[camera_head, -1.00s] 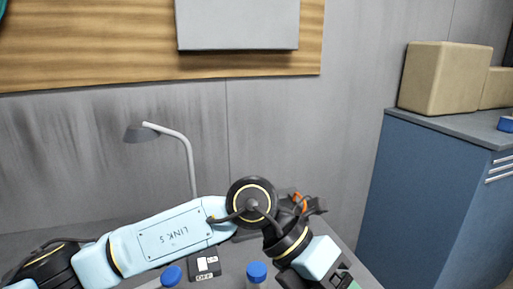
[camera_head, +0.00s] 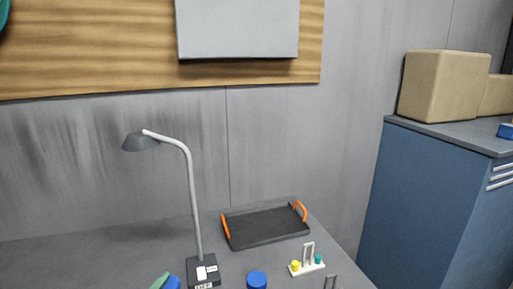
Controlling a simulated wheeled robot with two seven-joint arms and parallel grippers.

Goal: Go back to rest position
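Neither of my grippers shows in the head view, and no arm is in front of the table. The grey table (camera_head: 90,262) is seen with its near part cut off by the bottom edge. On it are a black tray (camera_head: 266,228) with orange handles, a desk lamp (camera_head: 193,200) on a dark base, and a small white stand (camera_head: 307,266) with a yellow and a teal piece. A blue-capped container (camera_head: 256,280) shows at the bottom edge. Another blue cap (camera_head: 172,283) sits beside a green piece (camera_head: 159,281), both mostly cut off.
A blue cabinet (camera_head: 425,190) stands at the right with cardboard boxes (camera_head: 443,86) and a blue item (camera_head: 505,131) on top. A grey panel (camera_head: 237,28) hangs on a wooden board (camera_head: 90,50). A grey upright frame (camera_head: 331,282) shows partly at the bottom. The table's left is clear.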

